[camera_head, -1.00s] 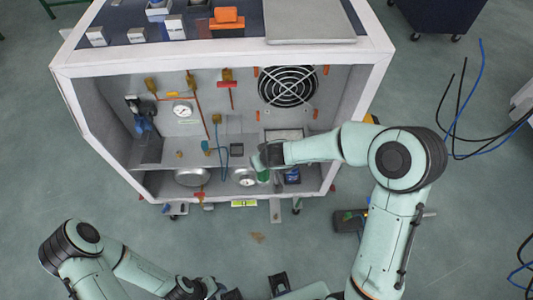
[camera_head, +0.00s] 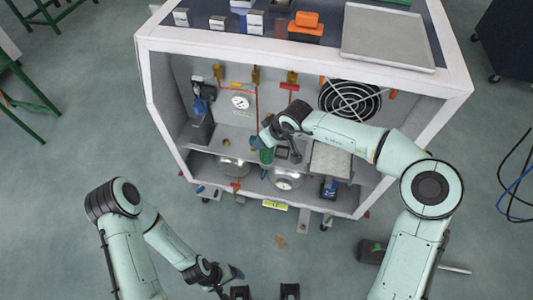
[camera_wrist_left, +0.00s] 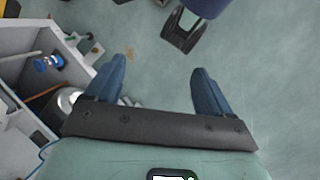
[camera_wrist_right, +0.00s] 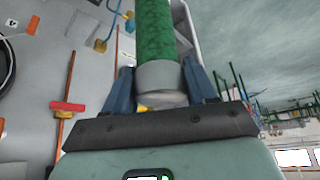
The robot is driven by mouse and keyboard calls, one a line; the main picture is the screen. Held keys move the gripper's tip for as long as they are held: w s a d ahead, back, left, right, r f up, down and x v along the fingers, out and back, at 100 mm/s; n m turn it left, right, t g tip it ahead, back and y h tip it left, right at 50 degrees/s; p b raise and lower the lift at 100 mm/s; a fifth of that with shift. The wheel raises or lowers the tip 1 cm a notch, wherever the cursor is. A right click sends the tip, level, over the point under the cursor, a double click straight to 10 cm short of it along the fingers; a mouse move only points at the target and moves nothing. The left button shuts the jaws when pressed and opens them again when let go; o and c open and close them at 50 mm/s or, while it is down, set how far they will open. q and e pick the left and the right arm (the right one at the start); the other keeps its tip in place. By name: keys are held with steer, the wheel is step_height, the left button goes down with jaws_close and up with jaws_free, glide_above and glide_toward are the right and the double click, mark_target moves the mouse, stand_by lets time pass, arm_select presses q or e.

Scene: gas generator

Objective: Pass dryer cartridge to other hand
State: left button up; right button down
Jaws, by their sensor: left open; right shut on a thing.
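The dryer cartridge is a green cylinder with a grey end cap. It fills the top middle of the right wrist view (camera_wrist_right: 155,35), between my right gripper's blue fingers (camera_wrist_right: 158,92), which are shut on its grey end. In the head view the green cartridge (camera_head: 266,156) shows small at the end of my right arm, in front of the cabinet's open face. My left gripper (camera_head: 236,283) is low in the head view, well apart from the cartridge. In the left wrist view its two fingers (camera_wrist_left: 158,88) are spread wide with nothing between them.
The white cabinet (camera_head: 300,50) stands open, with gauges, pipes, a fan (camera_head: 350,98) and round metal canisters inside. A grey tray (camera_head: 388,38) and small boxes lie on its top. A dark tool (camera_head: 371,251) lies on the floor at right. The floor between my left gripper and the cabinet is mostly clear.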

arm_select(q)
steer(key=w+d+r+n+t, duration=0.3)
steer(key=w+r+n+t, duration=0.15)
steer(key=w+n, duration=0.4)
steer(key=n+t+h, duration=0.3)
steer(key=n+t, duration=0.5)
steer(key=n, duration=0.9)
glide_toward(265, 156)
steer(key=x, duration=1.2)
steer(key=shift+w+d+f, duration=0.1)
steer(key=shift+w+d, duration=0.05)
steer(key=shift+w, duration=0.15)
arm_select(e)
steer(key=shift+r, duration=0.1)
arm_select(q)
steer(key=c, duration=1.2)
steer(key=shift+d, duration=0.1)
steer(key=shift+c, duration=0.5)
arm_select(e)
steer(key=shift+c, duration=1.3)
jaws_free()
